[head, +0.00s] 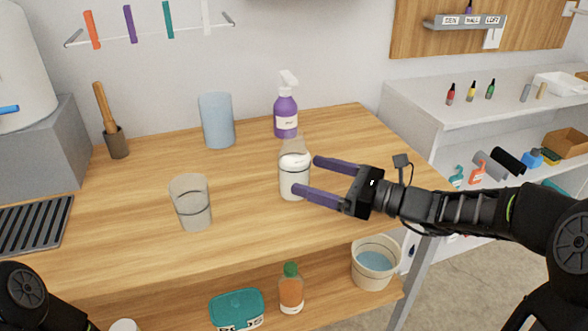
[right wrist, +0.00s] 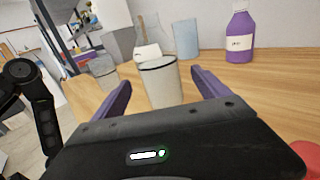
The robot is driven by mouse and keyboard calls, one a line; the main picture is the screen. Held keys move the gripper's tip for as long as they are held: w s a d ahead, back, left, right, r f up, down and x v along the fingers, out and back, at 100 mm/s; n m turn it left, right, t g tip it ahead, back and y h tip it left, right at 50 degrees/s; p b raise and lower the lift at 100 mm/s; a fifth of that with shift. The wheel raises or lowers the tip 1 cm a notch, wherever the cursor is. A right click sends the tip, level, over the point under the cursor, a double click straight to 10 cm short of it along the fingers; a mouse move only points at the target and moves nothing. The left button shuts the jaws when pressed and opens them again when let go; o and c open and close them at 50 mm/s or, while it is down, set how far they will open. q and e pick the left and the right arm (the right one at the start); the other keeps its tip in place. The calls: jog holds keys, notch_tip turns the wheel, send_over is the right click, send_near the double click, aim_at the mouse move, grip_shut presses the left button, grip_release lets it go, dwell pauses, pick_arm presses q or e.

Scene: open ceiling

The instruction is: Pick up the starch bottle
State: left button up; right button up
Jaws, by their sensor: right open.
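A white container (head: 294,181) with a dark band and a tan, tapering upper part stands upright on the wooden table. It also shows in the right wrist view (right wrist: 161,88), centred just beyond my fingertips. A purple spray bottle (head: 286,117) with a white trigger head and pale label stands behind it, and to the right in the right wrist view (right wrist: 240,33). I cannot read which is the starch bottle. My right gripper (head: 306,175) is open and empty, low beside the white container, its lower fingertip overlapping it in the head view. My left gripper is out of view.
A clear glass (head: 192,207) stands left of the container, a blue cylinder (head: 217,122) behind. A wooden-handled tool in a holder (head: 117,144) is at the back left. The lower shelf holds an orange bottle (head: 291,293), teal box (head: 237,307) and bucket (head: 375,262).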

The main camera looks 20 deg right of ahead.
aim_at(293, 133)
jog(key=shift+w+a, duration=0.1)
jog(key=shift+w, duration=0.05)
jog(key=x, duration=0.5)
jog(key=shift+r, duration=0.25)
jog(key=shift+c, duration=0.5)
jog(key=c, duration=1.7)
jog(key=shift+c, duration=0.2)
notch_tip(293, 133, up, 10)
jog(key=shift+r+p, duration=0.1)
jog(key=shift+p, duration=0.8)
